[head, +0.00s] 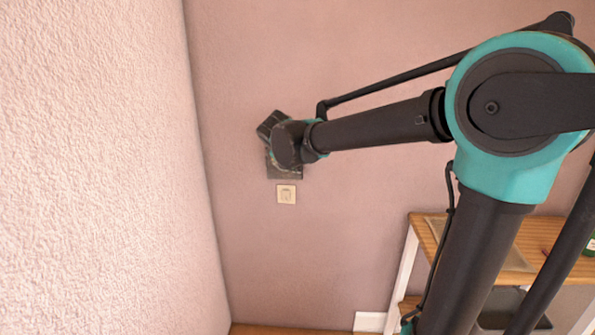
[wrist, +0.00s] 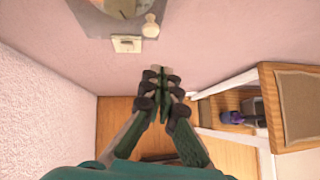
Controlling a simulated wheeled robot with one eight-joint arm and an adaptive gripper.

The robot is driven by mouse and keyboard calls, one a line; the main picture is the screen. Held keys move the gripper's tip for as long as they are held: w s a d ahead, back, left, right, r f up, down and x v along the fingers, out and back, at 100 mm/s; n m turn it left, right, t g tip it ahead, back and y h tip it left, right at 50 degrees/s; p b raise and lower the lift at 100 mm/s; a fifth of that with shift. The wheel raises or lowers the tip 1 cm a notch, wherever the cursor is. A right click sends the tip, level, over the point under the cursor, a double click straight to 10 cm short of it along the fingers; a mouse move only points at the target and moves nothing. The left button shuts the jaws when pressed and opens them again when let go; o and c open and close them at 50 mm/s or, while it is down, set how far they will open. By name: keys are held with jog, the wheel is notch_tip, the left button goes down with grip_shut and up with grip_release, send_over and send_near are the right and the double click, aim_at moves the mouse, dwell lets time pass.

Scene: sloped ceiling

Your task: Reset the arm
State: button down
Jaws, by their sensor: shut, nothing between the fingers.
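My teal and dark grey arm reaches in from the right in the head view, its wrist end in front of the pink wall. In the wrist view my gripper (wrist: 160,75) shows at the centre, its dark green fingers drawn together at the tips with nothing between them. The floor and the foot of the wall show beyond the fingers. In the head view the fingers cannot be made out clearly at the wrist end.
A pale switch plate (head: 286,194) is on the wall, also in the wrist view (wrist: 127,44). Above it is a grey plate (head: 288,173). A wooden shelf unit (head: 432,232) stands at lower right; a purple item (wrist: 232,117) sits in it. A textured wall (head: 95,170) bounds the left.

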jog(key=d+v, duration=0.1)
jog(key=v, duration=0.6)
jog(key=s+d+f+m+g, duration=0.2)
jog(key=s+d+f+m, duration=0.2)
jog(key=d+f+m, duration=0.35)
jog(key=s+d+f+m+g, duration=0.1)
jog(key=s+d+f+m, duration=0.3)
jog(key=d+f+m, duration=0.35)
jog(key=s+d+f+m+y, duration=0.1)
jog(key=s+d+f+m, duration=0.3)
jog(key=m, duration=0.5)
jog(key=s+d+f+m+g+y, duration=0.1)
jog(key=s+d+f+m, duration=0.3)
jog(key=s+f+m, duration=0.4)
jog(key=shift+s+f+m+g, duration=0.35)
jog(key=shift+s+m, duration=0.35)
jog(key=shift+s, duration=0.25)
jog(key=shift+d, duration=0.1)
